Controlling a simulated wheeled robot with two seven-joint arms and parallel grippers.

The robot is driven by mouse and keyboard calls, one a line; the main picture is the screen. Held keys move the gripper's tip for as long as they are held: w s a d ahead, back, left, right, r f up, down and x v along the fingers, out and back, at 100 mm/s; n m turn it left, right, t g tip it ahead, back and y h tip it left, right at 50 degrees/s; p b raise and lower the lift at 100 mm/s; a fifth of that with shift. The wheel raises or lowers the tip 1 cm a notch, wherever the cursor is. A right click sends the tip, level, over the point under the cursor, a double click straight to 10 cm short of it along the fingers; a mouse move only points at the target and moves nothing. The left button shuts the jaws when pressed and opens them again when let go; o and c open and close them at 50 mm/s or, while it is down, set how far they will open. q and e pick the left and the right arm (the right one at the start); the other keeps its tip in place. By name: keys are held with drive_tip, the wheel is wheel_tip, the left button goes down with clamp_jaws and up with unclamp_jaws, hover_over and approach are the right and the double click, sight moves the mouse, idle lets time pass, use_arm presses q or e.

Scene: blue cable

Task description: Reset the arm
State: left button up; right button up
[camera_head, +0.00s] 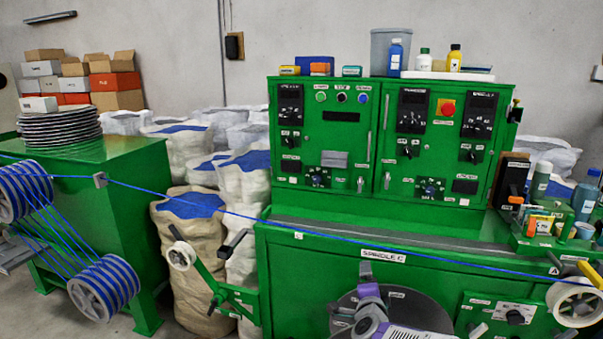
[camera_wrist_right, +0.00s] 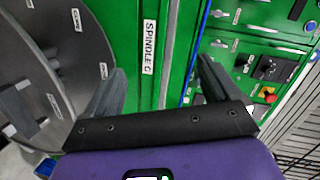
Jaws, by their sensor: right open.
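My right arm comes in at the bottom middle of the head view, where its purple wrist (camera_head: 370,308) is in front of the green machine's lower front. In the right wrist view my right gripper (camera_wrist_right: 160,88) is open, its two dark fingers wide apart with nothing between them. The green panel with the "SPINDLE C" label lies beyond the fingers. The blue cable (camera_head: 205,208) stretches from the spools at left across the machine's front to the white pulley (camera_head: 577,303) at right. It also shows in the right wrist view (camera_wrist_right: 199,42). My left gripper is out of view.
A large grey disc (camera_wrist_right: 45,60) on the machine's front is left of my right gripper in the wrist view. The green control cabinet (camera_head: 345,135) stands behind. Blue-striped spools (camera_head: 105,287) and a green table (camera_head: 100,165) are at left, with white sacks (camera_head: 240,180) between.

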drive_tip(key=s+a+f+n+g+y+p, duration=0.15)
drive_tip(key=s+f+n+g, duration=0.35)
drive_tip(key=f, duration=0.7)
drive_tip(key=s+a+f+n+g+y+p, duration=0.1)
drive_tip(key=s+a+f+n+y, duration=0.15)
drive_tip(key=s+f, duration=0.65)
drive_tip(key=s+a+f+n+g+y+p, duration=0.1)
drive_tip(key=s+f, duration=0.5)
drive_tip(key=s, duration=0.6)
drive_tip(key=s+a+f+n+g+y+p, duration=0.1)
drive_tip(key=s+f+n+g, duration=0.5)
drive_tip(key=s, duration=0.7)
drive_tip(key=shift+s+a+f+g+y+p, duration=0.3)
drive_tip(key=shift+a+f+g+p, duration=0.2)
drive_tip(key=shift+a+f+g, duration=0.35)
drive_tip(key=shift+a+r, duration=0.15)
